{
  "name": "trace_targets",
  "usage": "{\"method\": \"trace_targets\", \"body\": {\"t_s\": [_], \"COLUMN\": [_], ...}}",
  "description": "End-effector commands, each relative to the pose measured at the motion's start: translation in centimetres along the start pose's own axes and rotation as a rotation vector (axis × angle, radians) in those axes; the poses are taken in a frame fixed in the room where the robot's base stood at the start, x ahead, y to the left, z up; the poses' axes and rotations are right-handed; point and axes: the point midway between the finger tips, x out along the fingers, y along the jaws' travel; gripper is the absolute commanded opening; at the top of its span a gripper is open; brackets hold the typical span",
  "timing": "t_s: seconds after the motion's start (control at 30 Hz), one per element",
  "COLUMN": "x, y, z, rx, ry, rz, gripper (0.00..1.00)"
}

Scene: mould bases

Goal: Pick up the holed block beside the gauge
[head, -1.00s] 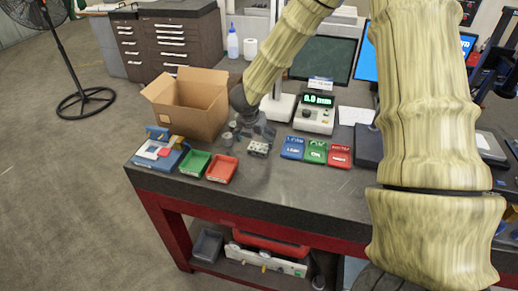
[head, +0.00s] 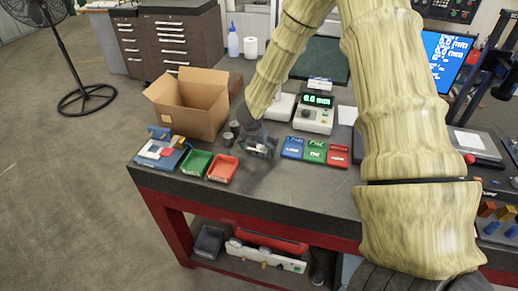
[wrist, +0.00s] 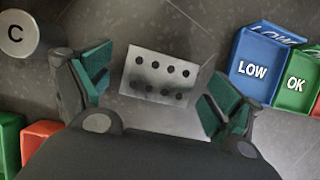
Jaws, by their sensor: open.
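The holed block (wrist: 158,77) is a small silver-grey block with two rows of dark round holes. In the wrist view it lies on the dark bench between my open fingers, slightly ahead of them, with a gap on each side. My gripper (wrist: 158,95) has green-padded fingers spread apart and holds nothing. In the head view my gripper (head: 258,148) is low over the bench and covers most of the block. The gauge (head: 313,115), a grey-white box with a green "0.0 mm" display, stands to the right and behind the gripper.
Blue (head: 292,147), green (head: 315,151) and red (head: 337,156) labelled bins sit right of the gripper. Green (head: 196,162) and red (head: 222,168) trays lie left. A cardboard box (head: 188,108) stands behind them. A cylinder marked C (wrist: 20,37) is close by on the left.

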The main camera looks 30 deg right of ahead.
Motion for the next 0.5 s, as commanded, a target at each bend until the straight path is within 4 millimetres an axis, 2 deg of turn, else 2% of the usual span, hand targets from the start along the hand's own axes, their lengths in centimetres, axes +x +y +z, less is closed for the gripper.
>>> {"method": "trace_targets", "body": {"t_s": [0.13, 0.5], "x": [-0.01, -0.02], "y": [0.01, 0.0], "z": [0.0, 0.01], "rx": [0.0, 0.0], "ry": [0.0, 0.0], "rz": [0.0, 0.0], "gripper": [0.92, 0.25]}}
